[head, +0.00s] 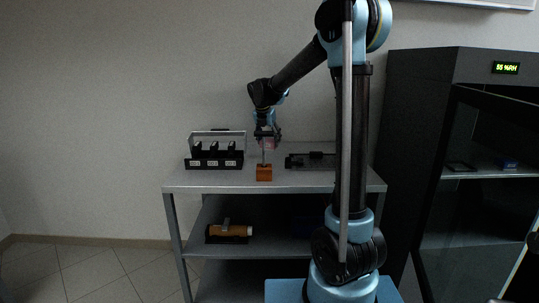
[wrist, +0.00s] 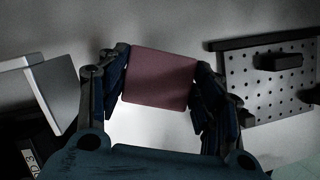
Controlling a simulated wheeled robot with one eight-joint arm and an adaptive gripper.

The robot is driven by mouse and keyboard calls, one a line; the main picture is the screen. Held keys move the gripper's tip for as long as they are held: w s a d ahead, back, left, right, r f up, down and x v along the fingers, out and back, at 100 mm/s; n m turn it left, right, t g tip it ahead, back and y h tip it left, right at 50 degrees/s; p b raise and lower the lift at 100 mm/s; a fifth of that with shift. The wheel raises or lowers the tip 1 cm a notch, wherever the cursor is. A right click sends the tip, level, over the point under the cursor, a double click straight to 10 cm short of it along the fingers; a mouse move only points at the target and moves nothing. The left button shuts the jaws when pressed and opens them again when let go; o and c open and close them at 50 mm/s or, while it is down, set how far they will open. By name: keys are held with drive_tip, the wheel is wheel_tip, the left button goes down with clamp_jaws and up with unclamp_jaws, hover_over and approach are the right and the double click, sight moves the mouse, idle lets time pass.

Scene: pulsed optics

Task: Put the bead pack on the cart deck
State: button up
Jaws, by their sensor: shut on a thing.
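My gripper (head: 267,139) is above the grey top (head: 215,184) of a shelved metal stand, which may be the cart deck. It is shut on a flat mauve-pink pack (wrist: 160,79), probably the bead pack. In the wrist view, the fingers of my gripper (wrist: 158,75) press on its left and right sides. In the head view the pack (head: 268,144) is a small pink patch below the fingers, seemingly clear of the top. Its exact height is hard to tell.
An orange-brown block (head: 264,173) with a thin upright post stands below my gripper. A black rack (head: 214,160) is to its left, a low black device (head: 308,161) to its right. A perforated board (wrist: 268,82) shows in the wrist view. A dark cabinet (head: 425,125) stands right.

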sight(269, 149)
drive_tip(key=shift+f, duration=2.6)
drive_tip(key=o, duration=1.1)
drive_tip(key=shift+s, duration=0.1)
